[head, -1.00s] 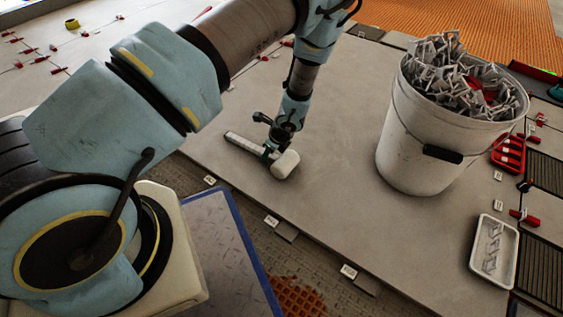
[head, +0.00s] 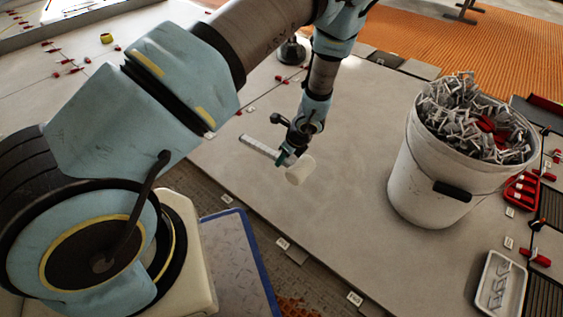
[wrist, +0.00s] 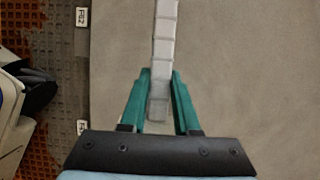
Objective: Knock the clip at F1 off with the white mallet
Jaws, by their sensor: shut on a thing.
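The white mallet has a pale head (head: 300,169) and a grey-white segmented handle (head: 259,147). My gripper (head: 286,158) is shut on the handle close to the head, and the mallet appears held above the grey slab. In the wrist view the green fingers (wrist: 158,95) close on both sides of the handle (wrist: 164,40), which runs away to the top edge. The clip named in the task cannot be singled out. Small red clips (head: 68,62) stand along tile joints at the far left.
A white bucket (head: 425,180) full of grey clip scraps stands on the slab (head: 340,225) at right. Small white labels line the slab's near edge. The slab's middle is clear.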

